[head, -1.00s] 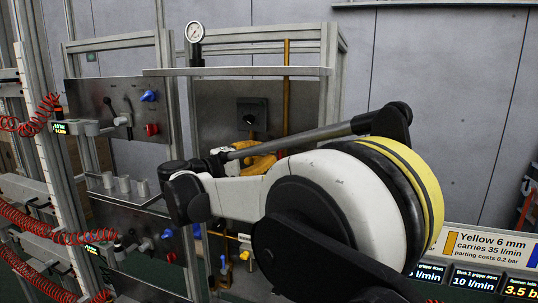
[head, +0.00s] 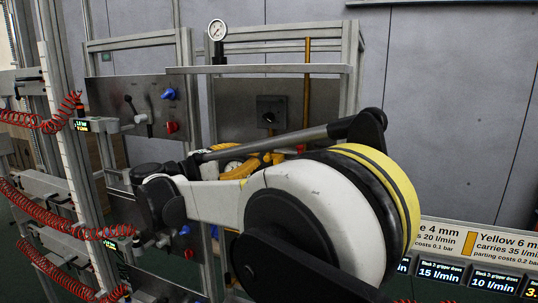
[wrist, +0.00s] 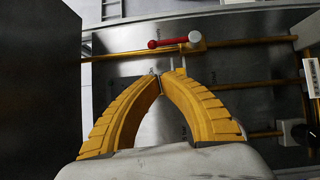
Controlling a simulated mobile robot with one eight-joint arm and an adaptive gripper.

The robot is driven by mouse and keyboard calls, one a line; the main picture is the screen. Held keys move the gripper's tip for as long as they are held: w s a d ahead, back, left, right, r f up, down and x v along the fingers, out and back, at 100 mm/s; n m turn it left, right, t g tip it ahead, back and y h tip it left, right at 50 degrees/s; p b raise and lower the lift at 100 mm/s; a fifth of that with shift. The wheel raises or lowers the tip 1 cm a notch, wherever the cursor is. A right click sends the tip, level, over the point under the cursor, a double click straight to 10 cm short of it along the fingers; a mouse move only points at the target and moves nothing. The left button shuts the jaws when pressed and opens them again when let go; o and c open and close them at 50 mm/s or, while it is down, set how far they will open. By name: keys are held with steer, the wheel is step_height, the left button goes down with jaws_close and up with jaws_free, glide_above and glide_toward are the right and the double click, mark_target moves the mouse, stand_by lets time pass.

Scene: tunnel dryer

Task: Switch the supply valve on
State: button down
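In the wrist view, a valve with a red lever (wrist: 165,43) and a pale round hub (wrist: 195,37) sits on a yellow pipe (wrist: 245,41). The lever points left, roughly along the pipe. No label shows that it is the supply valve. My gripper (wrist: 160,76) has its yellow fingers drawn together at the tips, with nothing seen between them. The tips appear just below the lever in the picture, apart from it.
A metal panel (head: 150,104) carries a blue knob (head: 168,93) and a red knob (head: 172,127). A gauge (head: 217,31) stands above the frame. Red coiled hoses (head: 60,231) hang at left. A dark block (wrist: 40,80) fills the wrist view's left side. A white fitting (wrist: 291,132) stands at right.

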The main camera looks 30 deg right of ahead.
steer(key=a, duration=0.3)
steer(key=shift+w+f, duration=0.1)
steer(key=shift+w, duration=0.1)
steer(key=shift+d, duration=0.1)
steer(key=s+d+f+t+y+b, duration=0.1)
steer(key=s+f+y+b, duration=0.3)
steer(key=f, duration=0.5)
steer(key=s+f+n+t+y+b, duration=0.1)
steer(key=s+f+y+b, duration=0.1)
steer(key=s+f+b, duration=0.45)
steer(key=s+d+f+t+y+b, duration=0.1)
steer(key=s+f+y+b, duration=0.15)
steer(key=f, duration=0.75)
steer(key=s+a+f+m+t+y+b, duration=0.1)
steer(key=s+a+f+y+b, duration=0.3)
steer(key=f, duration=0.6)
steer(key=s+a+f+m+t+y+b, duration=0.1)
steer(key=s+a+f+y+b, duration=0.3)
steer(key=f, duration=0.7)
steer(key=s+a+t+y, duration=0.1)
steer(key=s+a+y, duration=0.1)
steer(key=s+a, duration=0.1)
steer(key=shift+s+a+m, duration=0.3)
steer(key=shift+a, duration=0.55)
